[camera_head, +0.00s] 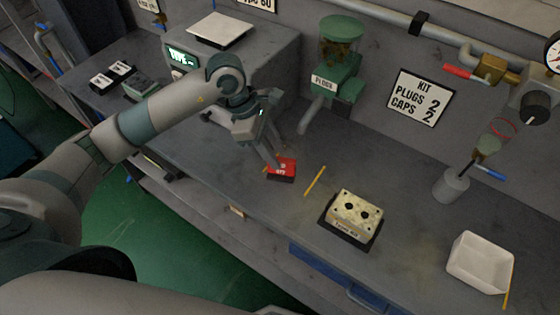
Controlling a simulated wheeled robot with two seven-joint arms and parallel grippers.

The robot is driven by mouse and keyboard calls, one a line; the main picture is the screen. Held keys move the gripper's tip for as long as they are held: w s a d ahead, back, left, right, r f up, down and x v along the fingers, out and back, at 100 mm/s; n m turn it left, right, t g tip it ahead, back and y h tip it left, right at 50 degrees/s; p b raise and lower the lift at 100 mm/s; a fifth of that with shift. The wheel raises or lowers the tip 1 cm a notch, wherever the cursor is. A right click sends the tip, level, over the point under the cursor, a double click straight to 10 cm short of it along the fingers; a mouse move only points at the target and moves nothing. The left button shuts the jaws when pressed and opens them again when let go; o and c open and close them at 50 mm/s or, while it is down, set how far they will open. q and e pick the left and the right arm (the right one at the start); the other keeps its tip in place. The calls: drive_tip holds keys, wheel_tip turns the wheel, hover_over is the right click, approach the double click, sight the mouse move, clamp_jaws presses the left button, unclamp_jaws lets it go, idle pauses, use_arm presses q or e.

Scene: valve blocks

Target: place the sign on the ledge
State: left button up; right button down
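A small red sign (284,165) with white marks and a dark lower edge is on the grey bench, left of the middle. My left gripper (274,157) reaches down to it from the upper left, its fingertips at the sign's far left side. The fingers partly overlap it, and I cannot tell whether they grip it or only stand beside it. I cannot tell which surface is the ledge. My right gripper is not in view.
A yellow stick (315,181) lies right of the sign. Beyond it are a valve block (354,214) on a dark base, a white tray (481,262) and a grey cup (452,187). A green plug dispenser (338,70) stands behind. Bench (230,180) is clear left of the sign.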

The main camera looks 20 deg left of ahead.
use_arm(q)
drive_tip(key=b+v, duration=0.2)
drive_tip(key=v, duration=0.5)
drive_tip(key=shift+r, duration=0.2)
